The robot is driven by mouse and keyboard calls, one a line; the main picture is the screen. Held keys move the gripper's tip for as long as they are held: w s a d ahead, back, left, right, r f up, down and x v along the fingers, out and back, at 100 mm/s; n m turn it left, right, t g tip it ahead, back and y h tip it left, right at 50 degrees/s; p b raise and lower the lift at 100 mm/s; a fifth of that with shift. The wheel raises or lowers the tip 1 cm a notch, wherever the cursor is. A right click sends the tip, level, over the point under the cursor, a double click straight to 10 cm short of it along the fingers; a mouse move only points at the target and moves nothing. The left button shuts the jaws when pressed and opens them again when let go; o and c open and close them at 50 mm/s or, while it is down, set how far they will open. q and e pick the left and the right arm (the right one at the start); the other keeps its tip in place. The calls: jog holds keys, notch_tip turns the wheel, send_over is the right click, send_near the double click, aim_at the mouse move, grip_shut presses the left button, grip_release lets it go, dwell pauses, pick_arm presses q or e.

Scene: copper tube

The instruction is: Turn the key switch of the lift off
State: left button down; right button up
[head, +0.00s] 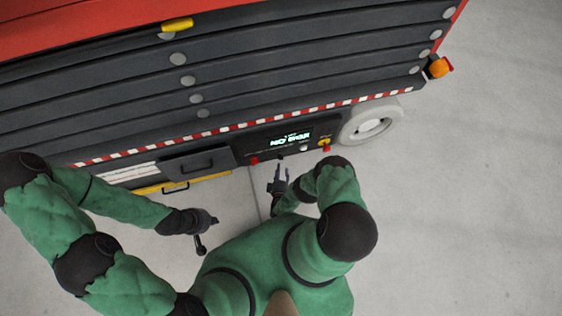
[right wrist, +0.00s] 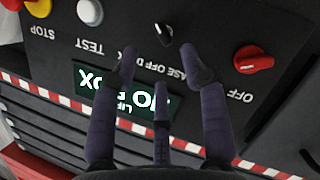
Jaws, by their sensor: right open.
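The key switch (right wrist: 163,34) is a small dark knob with a pale edge on the lift's dark control panel (right wrist: 205,25). Upside-down lettering beside it reads BASE OFF DECK, partly hidden by a finger. My right gripper (right wrist: 159,60) is open and empty, its fingers apart and pointing at the panel, with the key switch just beyond the fingertips, between their lines. In the head view this gripper (head: 281,173) is just in front of the panel.
A red knob marked OFF (right wrist: 253,60) sits right of the key switch in the wrist view. A white TEST button (right wrist: 90,12) and a red STOP button on yellow (right wrist: 38,7) are left. A white wheel (head: 371,125) is beside the panel. Grey floor (head: 470,200) is clear.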

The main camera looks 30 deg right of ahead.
aim_at(281, 159)
jog(key=b+x, duration=0.2)
jog(key=x, duration=0.5)
grip_shut()
